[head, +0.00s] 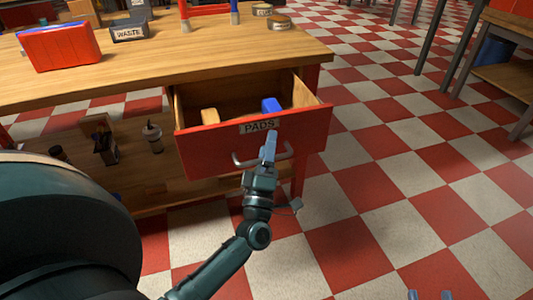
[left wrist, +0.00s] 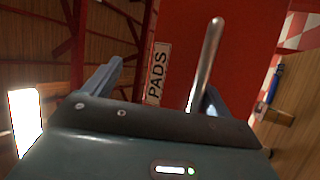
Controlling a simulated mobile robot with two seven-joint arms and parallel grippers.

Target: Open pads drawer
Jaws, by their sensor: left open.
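The red pads drawer (head: 215,148) stands pulled out of the wooden table, its inside showing. Its PADS label (head: 259,126) also shows in the left wrist view (left wrist: 157,72). My left gripper (head: 269,145) is at the drawer front, by the metal bar handle (head: 240,162). In the left wrist view the handle (left wrist: 206,65) lies between the open fingers, nearer the right one; I cannot tell whether they touch. Two fingertips of my right gripper (head: 429,294) show apart at the bottom edge, over the floor, away from the drawer.
A tan block (head: 209,116) and a blue item (head: 271,105) lie in the drawer. The tabletop (head: 150,85) holds a red case (head: 60,47) and a WASTE box (head: 130,32). A lower shelf (head: 185,180) carries bottles.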

